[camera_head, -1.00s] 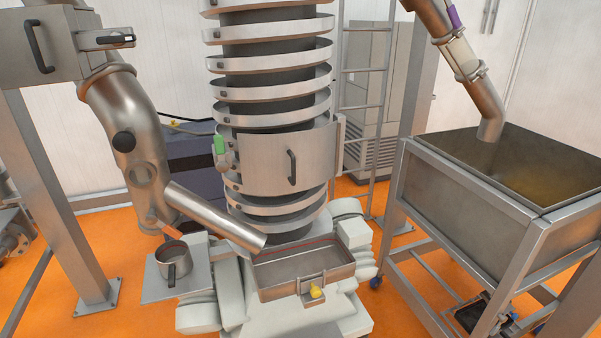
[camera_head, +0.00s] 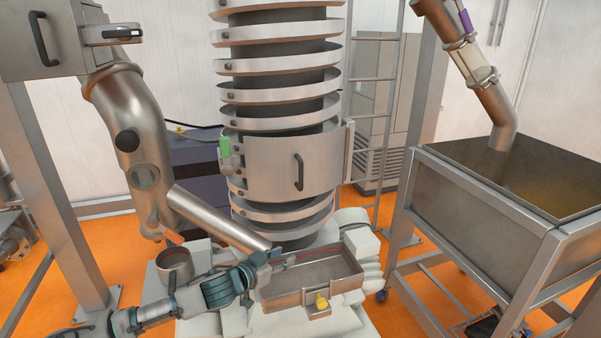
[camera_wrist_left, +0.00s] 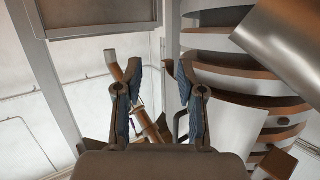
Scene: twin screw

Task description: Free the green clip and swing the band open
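The green clip (camera_head: 224,146) is at the left edge of the wide metal band (camera_head: 270,172) around the screw column. The band lies closed against the column and has a dark handle (camera_head: 298,171). My left gripper (camera_head: 284,258) is low, in front of the column's base, below and right of the clip and apart from it. In the left wrist view its two fingers (camera_wrist_left: 160,85) are spread with nothing held between them. The clip cannot be made out in that view. My right gripper is not in view.
A slanted metal pipe (camera_head: 215,220) runs just above my left forearm. A metal cup (camera_head: 174,268) stands left, and a large hopper (camera_head: 480,205) stands right.

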